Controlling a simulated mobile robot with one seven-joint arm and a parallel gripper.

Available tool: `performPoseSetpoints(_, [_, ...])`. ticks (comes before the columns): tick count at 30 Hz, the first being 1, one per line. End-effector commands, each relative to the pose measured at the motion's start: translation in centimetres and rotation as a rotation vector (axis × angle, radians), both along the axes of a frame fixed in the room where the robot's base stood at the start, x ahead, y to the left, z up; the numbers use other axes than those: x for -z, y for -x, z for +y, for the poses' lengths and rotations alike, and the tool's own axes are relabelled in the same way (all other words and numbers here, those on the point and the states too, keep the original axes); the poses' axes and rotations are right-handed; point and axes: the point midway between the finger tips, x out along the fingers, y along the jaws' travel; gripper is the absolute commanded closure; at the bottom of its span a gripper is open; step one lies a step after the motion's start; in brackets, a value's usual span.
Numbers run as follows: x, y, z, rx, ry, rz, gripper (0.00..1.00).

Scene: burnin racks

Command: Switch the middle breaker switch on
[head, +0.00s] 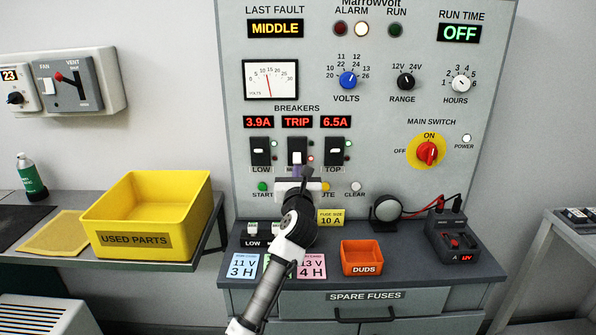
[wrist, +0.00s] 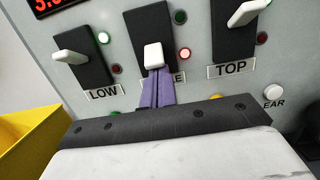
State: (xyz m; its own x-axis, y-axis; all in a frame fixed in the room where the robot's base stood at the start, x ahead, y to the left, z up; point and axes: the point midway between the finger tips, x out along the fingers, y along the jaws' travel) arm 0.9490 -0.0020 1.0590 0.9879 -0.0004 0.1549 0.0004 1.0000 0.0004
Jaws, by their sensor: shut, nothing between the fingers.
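The middle breaker (head: 297,158) is a black plate with a white lever, between the LOW breaker (head: 261,152) and the TOP breaker (head: 336,151). Its lever sits lower than those two. In the wrist view the middle lever (wrist: 153,56) points out towards me, with a lit red lamp (wrist: 185,54) beside it. The display above reads TRIP (head: 297,122). My gripper (wrist: 157,88) is shut and empty, its purple fingertips just under the middle lever and hiding part of its label. I cannot tell whether they touch it. My arm covers the panel below in the head view.
The LOW lever (wrist: 71,57) and TOP lever (wrist: 247,13) stand close on either side. START (head: 262,187) and CLEAR (head: 356,187) buttons lie below. A yellow used-parts bin (head: 150,205) is left, an orange DUDS bin (head: 361,258) on the ledge.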

Motion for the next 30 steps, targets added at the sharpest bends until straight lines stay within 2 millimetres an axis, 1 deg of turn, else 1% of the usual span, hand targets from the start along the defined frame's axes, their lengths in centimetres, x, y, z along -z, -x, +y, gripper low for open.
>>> performPoseSetpoints(20, [-0.4,0.3,0.0,-0.001,0.000,0.000,1.00])
performPoseSetpoints(30, [-1.2,0.7,0.1,-0.001,-0.001,-0.001,1.00])
